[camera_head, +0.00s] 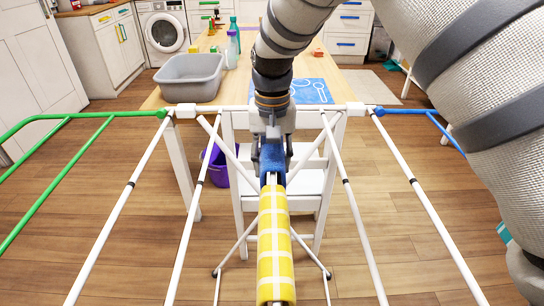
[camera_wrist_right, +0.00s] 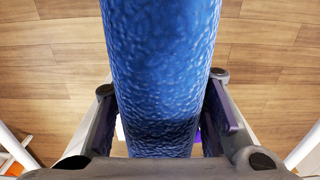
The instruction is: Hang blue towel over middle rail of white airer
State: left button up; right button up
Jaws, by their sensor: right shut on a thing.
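The blue towel (camera_head: 272,160) is a narrow textured roll shape between the fingers of my right gripper (camera_head: 271,148). It fills the middle of the right wrist view (camera_wrist_right: 160,65), with a finger on each side. It lies in line with the middle rail (camera_head: 271,179) of the white airer (camera_head: 209,155), just beyond a yellow checked cloth (camera_head: 272,245) draped on that rail. Whether the towel rests on the rail or is held just above it, I cannot tell. My left gripper is not in view.
A green side wing (camera_head: 60,180) opens at the left and a blue one (camera_head: 430,112) at the right. Behind the airer stand a white chair (camera_head: 305,185), a purple bucket (camera_head: 217,165) and a wooden table with a grey basin (camera_head: 190,77) and a blue cutlery-pattern mat (camera_head: 314,91).

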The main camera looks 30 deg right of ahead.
jog(key=o, duration=1.3)
jog(key=shift+c, duration=0.2)
jog(key=shift+r, duration=0.15)
notch_tip(320, 180, up, 12)
jog(key=shift+f, duration=0.1)
